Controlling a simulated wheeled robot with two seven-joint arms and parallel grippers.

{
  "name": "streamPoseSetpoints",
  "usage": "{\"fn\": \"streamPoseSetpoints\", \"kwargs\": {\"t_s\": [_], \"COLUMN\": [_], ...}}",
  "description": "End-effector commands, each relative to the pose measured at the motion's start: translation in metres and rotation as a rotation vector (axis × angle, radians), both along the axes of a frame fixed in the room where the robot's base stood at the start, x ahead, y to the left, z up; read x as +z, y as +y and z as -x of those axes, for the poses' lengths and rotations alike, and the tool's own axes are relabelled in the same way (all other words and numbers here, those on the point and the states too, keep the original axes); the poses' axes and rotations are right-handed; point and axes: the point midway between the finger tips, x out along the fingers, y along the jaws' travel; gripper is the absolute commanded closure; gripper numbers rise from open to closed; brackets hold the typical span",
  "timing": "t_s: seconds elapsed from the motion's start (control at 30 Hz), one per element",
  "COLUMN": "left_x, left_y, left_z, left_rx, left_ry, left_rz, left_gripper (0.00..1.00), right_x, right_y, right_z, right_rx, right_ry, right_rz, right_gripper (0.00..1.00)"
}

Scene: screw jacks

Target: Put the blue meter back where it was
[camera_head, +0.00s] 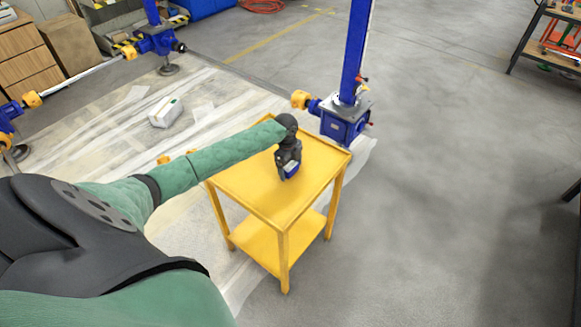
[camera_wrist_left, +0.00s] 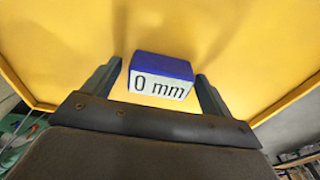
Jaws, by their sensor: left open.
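The blue meter (camera_wrist_left: 162,77) shows in the left wrist view as a small blue box with a white face reading "0 mm". It also shows in the head view (camera_head: 291,170), partly hidden by my gripper. It is at the yellow cart's top (camera_head: 252,193); I cannot tell whether it rests on the surface. My left gripper (camera_head: 290,172) is over the cart, pointing down. In the left wrist view its two fingers (camera_wrist_left: 153,85) are open, one on each side of the meter, with small gaps. My right gripper is not in view.
A blue screw jack (camera_head: 345,120) with a tall column stands behind the cart's far right corner. More blue jacks (camera_head: 155,40) stand at the back left. A white device (camera_head: 166,112) lies on the floor sheeting. The floor at right is clear.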

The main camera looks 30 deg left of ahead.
Motion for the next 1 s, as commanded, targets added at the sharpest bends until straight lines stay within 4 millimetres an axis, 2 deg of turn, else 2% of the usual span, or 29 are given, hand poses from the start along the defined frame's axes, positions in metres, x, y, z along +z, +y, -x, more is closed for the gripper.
{"fn": "streamPoseSetpoints", "kwargs": {"t_s": [0.17,0.27,0.5,0.7,1.0], "left_x": [0.013,0.028,0.075,0.105,0.121], "left_y": [0.002,0.004,0.01,0.013,0.014], "left_z": [-0.001,-0.001,-0.002,-0.002,-0.001], "left_rx": [-0.001,-0.001,-0.001,0.0,0.0], "left_ry": [-0.002,-0.002,-0.002,-0.002,0.0], "left_rz": [-0.002,-0.001,-0.002,-0.001,0.0], "left_gripper": [0.15,0.15,0.15,0.15,0.15], "right_x": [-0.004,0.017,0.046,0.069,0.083], "right_y": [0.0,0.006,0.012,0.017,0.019], "right_z": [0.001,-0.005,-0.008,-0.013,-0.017], "right_rx": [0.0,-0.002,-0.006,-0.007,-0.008], "right_ry": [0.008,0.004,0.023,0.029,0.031], "right_rz": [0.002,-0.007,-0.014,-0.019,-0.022], "right_gripper": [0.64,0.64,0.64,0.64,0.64]}}
